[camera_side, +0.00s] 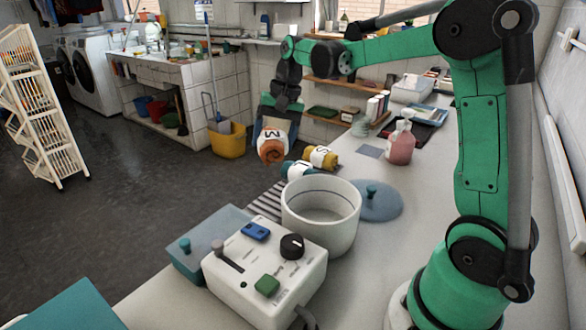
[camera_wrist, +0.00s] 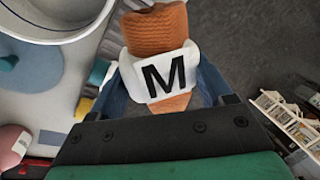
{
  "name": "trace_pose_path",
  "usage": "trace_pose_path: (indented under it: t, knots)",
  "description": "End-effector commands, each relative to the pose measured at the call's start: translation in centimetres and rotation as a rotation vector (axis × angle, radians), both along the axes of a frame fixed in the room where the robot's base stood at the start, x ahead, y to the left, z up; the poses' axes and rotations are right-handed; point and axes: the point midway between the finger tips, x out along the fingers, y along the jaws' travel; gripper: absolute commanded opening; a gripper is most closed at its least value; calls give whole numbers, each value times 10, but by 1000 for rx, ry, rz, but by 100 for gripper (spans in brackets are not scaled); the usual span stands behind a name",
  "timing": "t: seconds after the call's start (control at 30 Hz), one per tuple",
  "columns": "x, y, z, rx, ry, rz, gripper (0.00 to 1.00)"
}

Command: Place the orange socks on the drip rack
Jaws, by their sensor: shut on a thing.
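The orange socks (camera_side: 271,148) are a roll with a white band marked M. My gripper (camera_side: 274,128) is shut on them and holds them in the air, against the dark floor just left of the counter's edge. In the wrist view the orange roll (camera_wrist: 157,29) sits between the blue fingers (camera_wrist: 165,92), its band facing the camera. A ribbed, striped surface that looks like the drip rack (camera_side: 266,200) lies on the counter left of the white pot, partly hidden by it. The socks are apart from it.
A yellow roll (camera_side: 321,157) and a teal roll (camera_side: 297,170) lie on the counter behind the white pot (camera_side: 322,222). A round blue lid (camera_side: 376,203), a pink bottle (camera_side: 401,148) and a white control box (camera_side: 262,262) stand nearby.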

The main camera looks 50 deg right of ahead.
Motion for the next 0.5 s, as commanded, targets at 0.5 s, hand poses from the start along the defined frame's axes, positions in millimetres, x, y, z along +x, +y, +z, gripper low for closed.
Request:
trace_pose_path:
  t: [0.5]
  knots:
    - [0,0,-88,-1,-1,-1,21]
